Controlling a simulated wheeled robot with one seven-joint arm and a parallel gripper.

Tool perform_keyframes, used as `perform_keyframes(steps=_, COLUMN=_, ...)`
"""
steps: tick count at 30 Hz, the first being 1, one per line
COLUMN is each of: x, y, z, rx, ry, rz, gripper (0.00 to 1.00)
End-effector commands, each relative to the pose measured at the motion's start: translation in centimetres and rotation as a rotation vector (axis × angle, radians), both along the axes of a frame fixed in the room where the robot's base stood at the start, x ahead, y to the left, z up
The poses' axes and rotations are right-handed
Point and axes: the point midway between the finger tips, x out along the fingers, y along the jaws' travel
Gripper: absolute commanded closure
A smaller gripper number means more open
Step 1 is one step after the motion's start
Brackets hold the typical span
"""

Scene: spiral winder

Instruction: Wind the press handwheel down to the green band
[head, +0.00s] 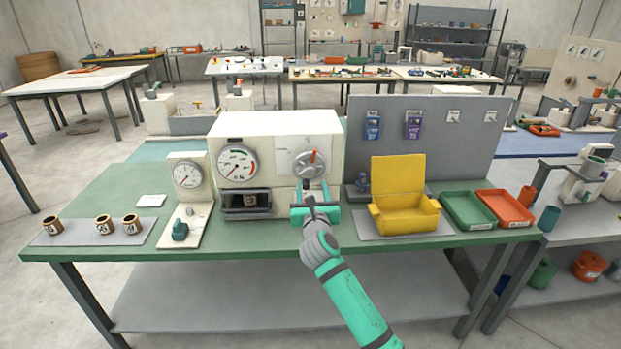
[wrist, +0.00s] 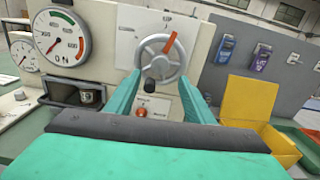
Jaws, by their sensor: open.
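The press is a cream box (head: 272,135) on the green bench. Its grey handwheel (head: 308,164) with an orange-red pointer is on the right of the front face, and it also shows in the wrist view (wrist: 163,59). A dark knob sits at the wheel's lower rim. The round gauge (head: 237,163) on the left has a green arc at its top and a red arc at its right; in the wrist view (wrist: 59,37) its red needle points down and left. My gripper (head: 313,190) is open in front of the press, its teal fingers below and either side of the wheel, apparently holding nothing.
A dark slot (wrist: 88,97) under the gauge holds a small cup. A smaller gauge (head: 187,175) stands left. A yellow bin (head: 402,190), green tray (head: 468,210) and red tray (head: 505,207) are right. Several cups stand on a grey mat (head: 85,238) at left.

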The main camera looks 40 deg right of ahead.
Motion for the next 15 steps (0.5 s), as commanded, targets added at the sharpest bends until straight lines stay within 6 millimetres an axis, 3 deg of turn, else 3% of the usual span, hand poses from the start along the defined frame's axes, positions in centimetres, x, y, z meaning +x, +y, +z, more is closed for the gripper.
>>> perform_keyframes(steps=6, x=3.3, y=-1.9, z=0.0, rx=0.000, ry=0.001, rz=0.000, gripper=0.52)
perform_keyframes(steps=15, x=5.7, y=-3.4, z=0.0, rx=0.002, ry=-0.001, rz=0.000, gripper=0.52)
